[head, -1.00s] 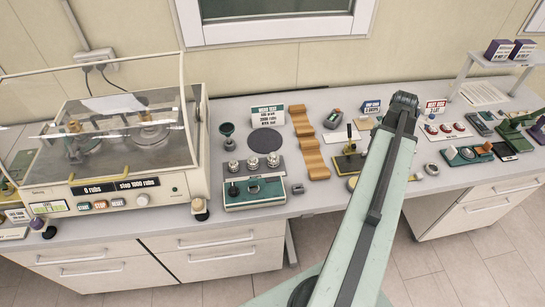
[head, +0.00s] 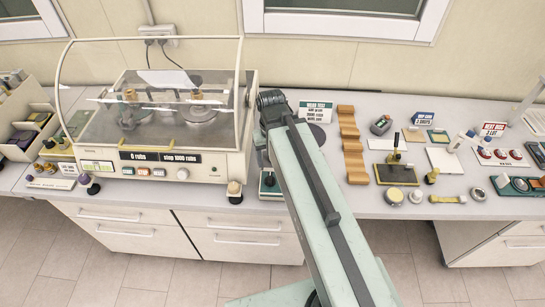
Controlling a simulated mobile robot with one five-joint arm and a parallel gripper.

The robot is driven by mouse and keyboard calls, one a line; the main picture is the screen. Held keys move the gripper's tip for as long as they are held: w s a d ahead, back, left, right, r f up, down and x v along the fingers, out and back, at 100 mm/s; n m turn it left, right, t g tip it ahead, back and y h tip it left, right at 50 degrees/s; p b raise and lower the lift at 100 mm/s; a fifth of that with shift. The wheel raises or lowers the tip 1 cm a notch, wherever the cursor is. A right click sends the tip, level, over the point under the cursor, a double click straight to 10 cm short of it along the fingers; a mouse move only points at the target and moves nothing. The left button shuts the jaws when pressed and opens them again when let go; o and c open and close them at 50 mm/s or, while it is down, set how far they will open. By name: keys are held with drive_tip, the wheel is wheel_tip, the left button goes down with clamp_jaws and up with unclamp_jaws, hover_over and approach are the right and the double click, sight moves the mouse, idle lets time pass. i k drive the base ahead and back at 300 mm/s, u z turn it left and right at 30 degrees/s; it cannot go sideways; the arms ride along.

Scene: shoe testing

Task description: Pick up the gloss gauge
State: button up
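No label in view reads gloss gauge. A small dark grey handheld device (head: 381,125) with a lighter face lies on the bench behind the black-and-yellow stand; it may be the gloss gauge, but I cannot tell for sure. My pale green arm rises from the bottom of the head view and ends in a dark joint in front of the bench. My gripper does not show; it is hidden beyond that joint. The arm covers most of the teal-based weight set (head: 269,186) and part of a dark round disc (head: 317,136).
A rub tester (head: 160,150) with a clear cover fills the bench left of my arm. A wavy wooden rack (head: 351,145), a black-and-yellow stand (head: 396,172), small discs and sign cards stand to the right. A knobbed weight (head: 234,190) sits near the front edge.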

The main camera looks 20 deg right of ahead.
sight(382, 124)
drive_tip(key=z, duration=1.25)
